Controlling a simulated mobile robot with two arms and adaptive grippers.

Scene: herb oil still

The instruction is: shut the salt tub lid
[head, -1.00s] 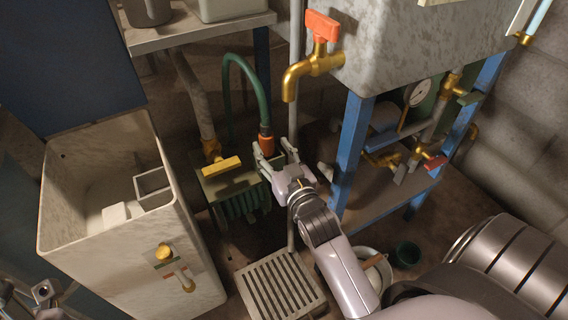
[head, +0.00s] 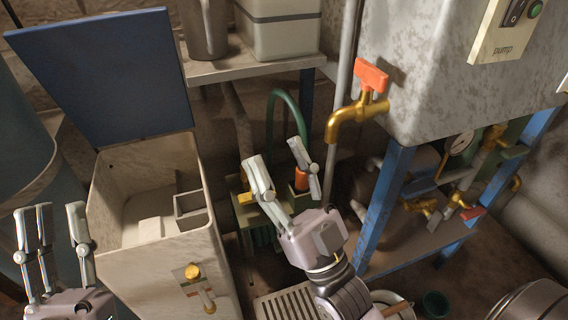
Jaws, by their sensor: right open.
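The salt tub (head: 160,268) is a pale, worn box at the left, with a brass knob and a small tap-like fitting on its front. Its dark blue lid (head: 110,80) stands up, hinged at the back edge, so the tub is open. Inside are a small grey compartment and a pale block. My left gripper (head: 57,222) is at the lower left, left of the tub, with its fingers apart and nothing between them. My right gripper (head: 281,168) is open and empty, right of the tub and in front of a green hose.
A shelf (head: 255,65) behind holds a metal pot (head: 206,28) and a lidded box (head: 278,28). At right, a tank (head: 415,75) with a brass tap (head: 350,118) stands on blue legs. A slatted grate (head: 285,303) lies below my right gripper.

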